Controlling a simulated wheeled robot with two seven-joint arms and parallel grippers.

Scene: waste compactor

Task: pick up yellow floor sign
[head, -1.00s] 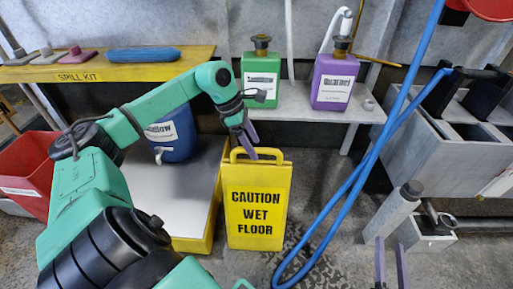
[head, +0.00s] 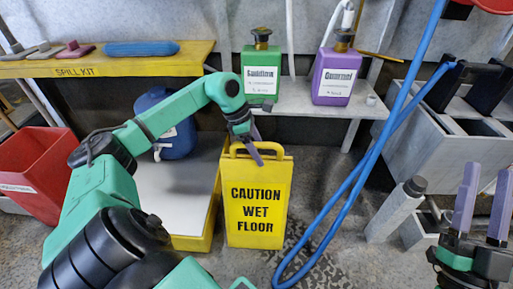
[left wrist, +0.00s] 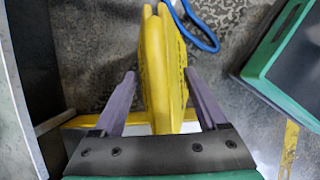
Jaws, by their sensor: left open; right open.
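The yellow floor sign (head: 256,205) reads "CAUTION WET FLOOR" and stands upright on the floor in the middle of the head view, with a handle at its top. My left gripper (head: 257,148) is at the sign's top handle. In the left wrist view the sign (left wrist: 160,70) rises between the two open purple fingers of my left gripper (left wrist: 160,100), one finger on each side, with gaps showing. My right gripper (head: 480,200) is open and empty at the right, fingers pointing up.
A yellow-rimmed platform (head: 190,242) and a blue jug (head: 178,143) are left of the sign. A blue hose (head: 350,190) loops to the floor close on its right. Green (head: 261,75) and purple (head: 334,78) bottles stand on the shelf behind. A red bin (head: 40,170) is far left.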

